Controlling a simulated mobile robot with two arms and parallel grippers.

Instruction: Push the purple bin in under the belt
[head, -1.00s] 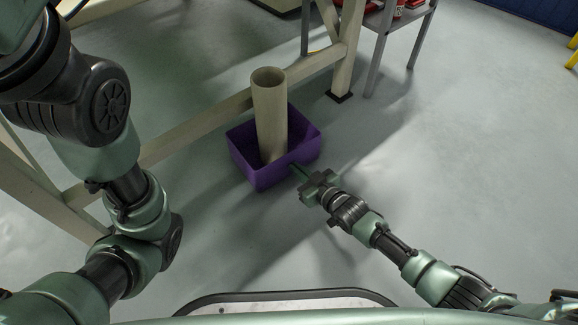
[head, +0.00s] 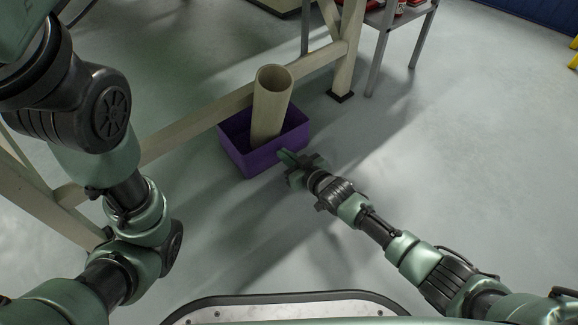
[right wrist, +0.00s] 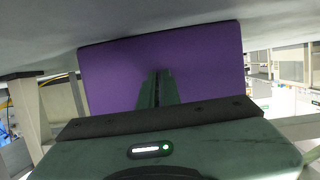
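The purple bin (head: 258,160) sits on the floor against or partly below the low beige rail of the belt frame; its exact overlap with the rail is hard to tell. A beige tube (head: 270,108) stands in it, tilted with its top to the right. My right gripper (head: 287,157) is at the bin's near right wall, its fingertips at or touching the wall. In the right wrist view the two fingers (right wrist: 158,90) are together with nothing between them, pointing at the purple wall (right wrist: 205,70). My left arm shows at the left, but its gripper is out of view.
The low beige rail (head: 195,128) runs diagonally behind the bin to an upright leg (head: 346,70) with a dark foot. A grey metal stand (head: 378,50) with red items is at the upper right. The floor at the right is clear.

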